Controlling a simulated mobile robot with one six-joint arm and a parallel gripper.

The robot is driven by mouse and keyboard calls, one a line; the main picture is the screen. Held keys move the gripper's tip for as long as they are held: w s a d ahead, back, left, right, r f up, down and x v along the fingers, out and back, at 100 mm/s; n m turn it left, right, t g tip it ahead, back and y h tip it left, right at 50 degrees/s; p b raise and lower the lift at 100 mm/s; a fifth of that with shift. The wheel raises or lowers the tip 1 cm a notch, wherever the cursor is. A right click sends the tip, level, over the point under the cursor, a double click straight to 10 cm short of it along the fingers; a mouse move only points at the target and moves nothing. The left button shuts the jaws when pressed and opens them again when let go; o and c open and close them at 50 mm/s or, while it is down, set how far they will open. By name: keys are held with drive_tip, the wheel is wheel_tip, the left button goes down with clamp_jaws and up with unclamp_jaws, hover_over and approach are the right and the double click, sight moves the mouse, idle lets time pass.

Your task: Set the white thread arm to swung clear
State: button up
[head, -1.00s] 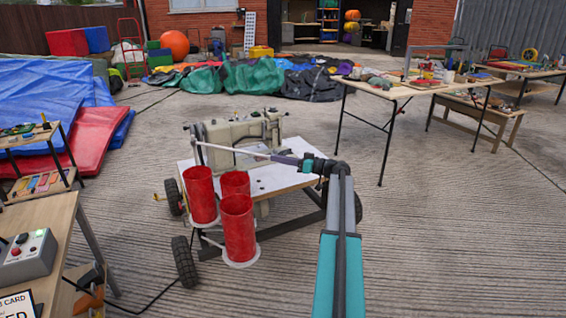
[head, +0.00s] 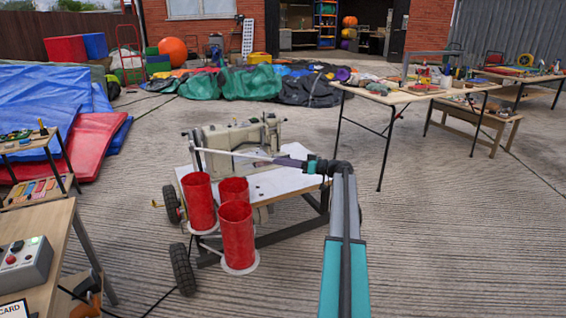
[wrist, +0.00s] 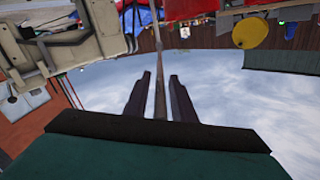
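The white thread arm (head: 222,153) is a thin pale rod on the left side of the cream sewing machine (head: 240,136). It runs from the machine's left end across its front toward my gripper (head: 275,161). In the wrist view a thin rod (wrist: 160,95) lies between the two dark fingers of my gripper (wrist: 160,76), with a gap visible on both sides. The fingers are apart. I cannot tell how deep the rod sits between them. The machine stands on a white-topped wheeled cart (head: 278,184).
Several red cylinders (head: 238,235) stand on the cart's near left side. A wooden table with a control box (head: 25,262) is at the lower left. Work tables (head: 405,97) stand at the right, and piled fabric (head: 250,83) lies behind.

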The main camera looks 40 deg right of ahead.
drive_tip(key=shift+o, duration=0.2)
drive_tip(key=p+v, duration=0.2)
drive_tip(key=v, duration=1.1)
drive_tip(key=shift+s, duration=0.3)
drive_tip(key=shift+d+f, duration=0.1)
